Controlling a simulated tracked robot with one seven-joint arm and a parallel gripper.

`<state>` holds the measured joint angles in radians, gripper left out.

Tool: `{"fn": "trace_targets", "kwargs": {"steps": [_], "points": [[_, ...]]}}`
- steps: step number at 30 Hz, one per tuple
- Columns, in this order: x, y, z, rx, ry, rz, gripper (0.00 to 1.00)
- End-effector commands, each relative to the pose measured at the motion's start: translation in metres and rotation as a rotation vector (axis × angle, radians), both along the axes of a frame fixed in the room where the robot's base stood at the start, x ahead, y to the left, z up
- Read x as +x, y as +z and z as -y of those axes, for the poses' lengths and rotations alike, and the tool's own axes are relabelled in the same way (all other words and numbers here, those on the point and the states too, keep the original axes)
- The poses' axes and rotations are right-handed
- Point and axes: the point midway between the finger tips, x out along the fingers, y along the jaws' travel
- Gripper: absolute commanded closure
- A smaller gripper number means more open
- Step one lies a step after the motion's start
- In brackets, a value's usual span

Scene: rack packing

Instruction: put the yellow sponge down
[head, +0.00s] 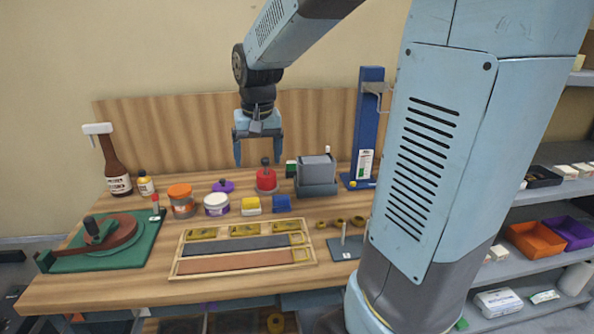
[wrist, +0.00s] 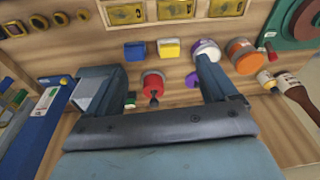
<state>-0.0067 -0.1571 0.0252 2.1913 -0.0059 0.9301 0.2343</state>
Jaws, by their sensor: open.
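The yellow sponge (head: 251,206) lies on the wooden bench, between a white jar with a purple label and a blue block (head: 281,204). It looks yellow with a paler top in the head view. It also shows in the wrist view (wrist: 168,48), beside the blue block (wrist: 136,50). My gripper (head: 259,162) hangs fingers down above the back part of the bench, well clear of the sponge. Its fingers are spread and nothing is between them. In the wrist view, the fingers (wrist: 155,68) frame the red-topped item, with the sponge beyond them.
A wooden tray (head: 176,264) with strips and yellow pieces lies in front of the sponge. A red-lidded item (head: 266,178), orange-lidded jar (head: 181,201) and grey box (head: 316,175) stand nearby. A blue stand (head: 367,125) rises at the right; a green base (head: 140,257) lies left.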

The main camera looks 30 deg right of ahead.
Motion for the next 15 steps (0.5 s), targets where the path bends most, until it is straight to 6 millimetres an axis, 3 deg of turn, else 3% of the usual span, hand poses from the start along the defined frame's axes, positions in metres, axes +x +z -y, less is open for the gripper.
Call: {"fn": "trace_targets", "kwargs": {"steps": [6, 15], "points": [[-0.057, 0.027, 0.0, -0.013, 0.056, 0.096, 0.14], [-0.131, 0.042, 0.0, -0.038, 0.131, 0.221, 0.14]]}}
